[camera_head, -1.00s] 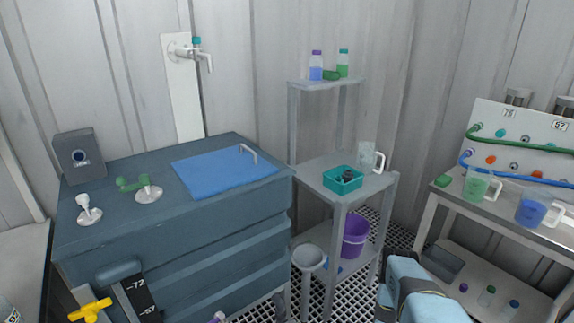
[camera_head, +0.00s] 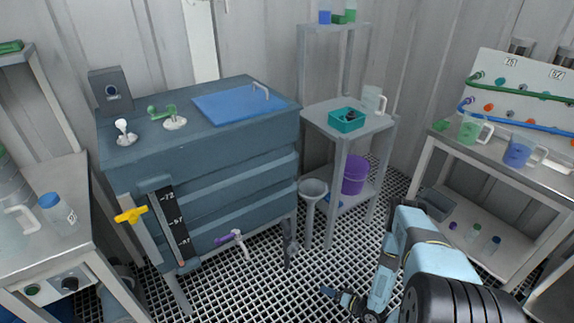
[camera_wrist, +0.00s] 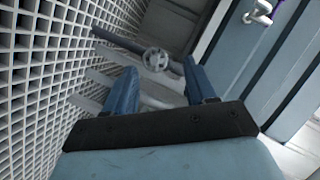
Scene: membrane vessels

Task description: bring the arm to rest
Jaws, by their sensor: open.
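My arm (camera_head: 415,240) is folded low at the lower right of the head view, over the floor grating. My gripper (camera_head: 330,293) points left, away from the tank and shelves, and appears to touch nothing. In the wrist view my gripper (camera_wrist: 158,78) shows two blue fingers spread apart with nothing between them. Beyond the fingers are a grey pipe with a round end (camera_wrist: 155,59), the grating and the tank's blue-grey side (camera_wrist: 240,60).
The blue-grey tank (camera_head: 230,180) has a purple-handled tap (camera_head: 232,238) and a yellow valve handle (camera_head: 131,215) in front. A shelf stand (camera_head: 342,150) holds a teal basket (camera_head: 346,120) and a purple bucket (camera_head: 354,175). A bench (camera_head: 500,160) with jugs stands right. Open grating (camera_head: 262,275) lies between.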

